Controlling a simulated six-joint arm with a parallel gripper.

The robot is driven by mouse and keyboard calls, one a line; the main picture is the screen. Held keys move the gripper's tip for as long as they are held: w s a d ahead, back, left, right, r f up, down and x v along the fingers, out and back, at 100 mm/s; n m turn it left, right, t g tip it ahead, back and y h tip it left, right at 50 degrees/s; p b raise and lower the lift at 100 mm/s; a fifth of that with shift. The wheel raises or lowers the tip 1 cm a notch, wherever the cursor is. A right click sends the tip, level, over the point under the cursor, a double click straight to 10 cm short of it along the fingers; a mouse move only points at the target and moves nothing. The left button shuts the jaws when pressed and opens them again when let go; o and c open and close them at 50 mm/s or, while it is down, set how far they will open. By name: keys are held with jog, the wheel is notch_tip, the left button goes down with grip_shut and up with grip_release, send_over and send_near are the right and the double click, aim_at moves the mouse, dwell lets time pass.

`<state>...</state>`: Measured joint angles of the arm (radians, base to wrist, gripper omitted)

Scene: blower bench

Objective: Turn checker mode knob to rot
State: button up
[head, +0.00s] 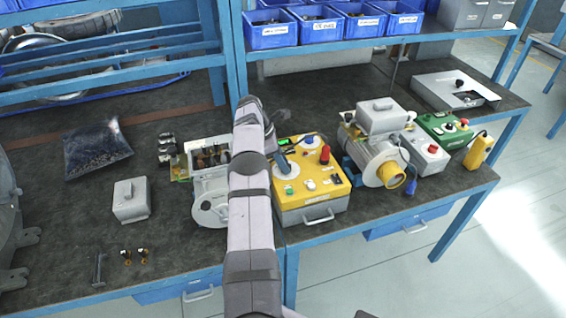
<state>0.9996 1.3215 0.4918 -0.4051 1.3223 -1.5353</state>
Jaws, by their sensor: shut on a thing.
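The yellow checker box (314,197) stands on the bench just right of my arm. Its top carries a small green-lit display (284,143), a red upright part (325,154), a blue round part (309,140) and a blue-grey upright part (282,163). Small dark controls and labels also show on top, too small to read. I cannot tell which control is the mode knob or where it points. My arm rises across the middle and covers the box's left edge. My gripper's fingers are hidden behind the arm, so their hold is not visible.
A grey open housing (210,204) stands close left of my arm. A motor blower (376,158) with a yellow outlet, a grey box with a red button (425,155) and a green box (444,127) stand to the right. Blue bins (270,36) sit on the shelf behind.

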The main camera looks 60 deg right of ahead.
jog(key=o, duration=1)
jog(key=shift+o, duration=0.2)
jog(key=b+v, duration=0.1)
jog(key=v, duration=0.6)
jog(key=shift+r, duration=0.15)
